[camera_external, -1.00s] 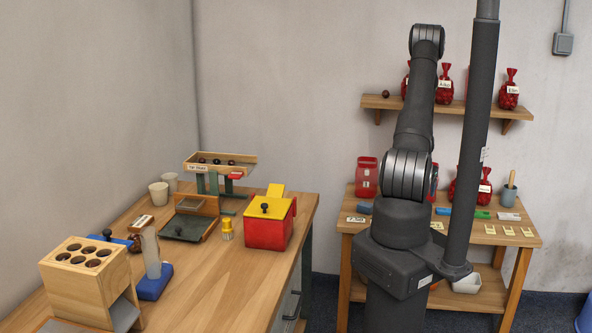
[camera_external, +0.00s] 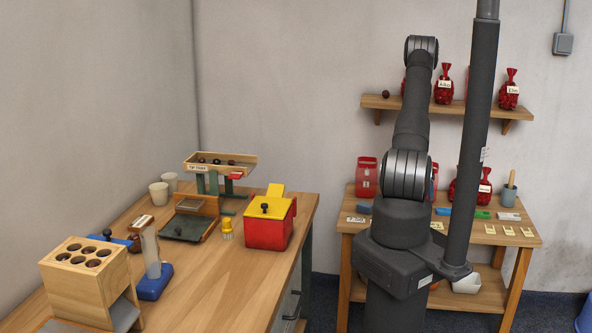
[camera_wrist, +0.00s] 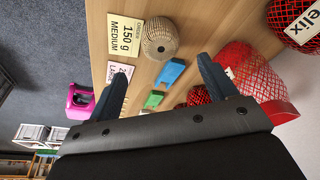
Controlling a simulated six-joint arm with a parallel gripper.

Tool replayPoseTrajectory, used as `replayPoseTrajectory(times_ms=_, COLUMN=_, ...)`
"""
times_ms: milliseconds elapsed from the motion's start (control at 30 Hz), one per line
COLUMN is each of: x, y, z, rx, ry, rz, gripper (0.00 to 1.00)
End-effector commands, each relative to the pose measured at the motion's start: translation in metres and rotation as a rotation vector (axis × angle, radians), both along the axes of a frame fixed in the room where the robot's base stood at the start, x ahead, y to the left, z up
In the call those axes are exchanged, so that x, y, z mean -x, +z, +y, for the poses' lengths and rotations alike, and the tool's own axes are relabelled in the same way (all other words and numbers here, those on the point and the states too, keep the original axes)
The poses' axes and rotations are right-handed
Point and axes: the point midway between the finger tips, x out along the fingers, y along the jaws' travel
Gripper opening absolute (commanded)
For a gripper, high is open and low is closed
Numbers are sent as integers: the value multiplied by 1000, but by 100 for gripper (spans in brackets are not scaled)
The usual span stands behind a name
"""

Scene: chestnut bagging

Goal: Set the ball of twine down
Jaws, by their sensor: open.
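The ball of twine (camera_wrist: 160,38) is a round, beige wound ball with a dark hole in its middle. In the wrist view it rests on the wooden table (camera_wrist: 195,22), beside a card reading 150 g MEDIUM (camera_wrist: 124,37). My gripper (camera_wrist: 163,64) is open, its two dark fingers wide apart with nothing held between them. The ball lies beyond the fingertips, apart from them. In the external view my arm hides the gripper, and I cannot make out the ball there.
A blue clip (camera_wrist: 171,72) and a green clip (camera_wrist: 154,99) lie near the fingers. Red net bags (camera_wrist: 255,75) crowd the right side of the wrist view. A pink container (camera_wrist: 81,101) shows at left. In the external view, the shelf (camera_external: 425,104) holds more red bags.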

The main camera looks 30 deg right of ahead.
Motion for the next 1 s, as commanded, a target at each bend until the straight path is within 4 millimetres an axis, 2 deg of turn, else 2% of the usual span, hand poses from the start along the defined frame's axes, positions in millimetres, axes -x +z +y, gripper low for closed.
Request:
replayPoseTrajectory(times_ms=33, x=1, y=-11, z=-2, rx=-3, ry=-1, rz=2, gripper=77)
replayPoseTrajectory(times_ms=200, x=2, y=-34, z=-9, rx=-1, ry=1, rz=1, gripper=77)
replayPoseTrajectory(times_ms=467, x=3, y=-48, z=-13, rx=-1, ry=1, rz=0, gripper=77)
replayPoseTrajectory(times_ms=800, x=4, y=-89, z=-23, rx=0, ry=1, rz=0, gripper=77)
replayPoseTrajectory(times_ms=1000, x=3, y=-93, z=-24, rx=2, ry=1, rz=-1, gripper=77)
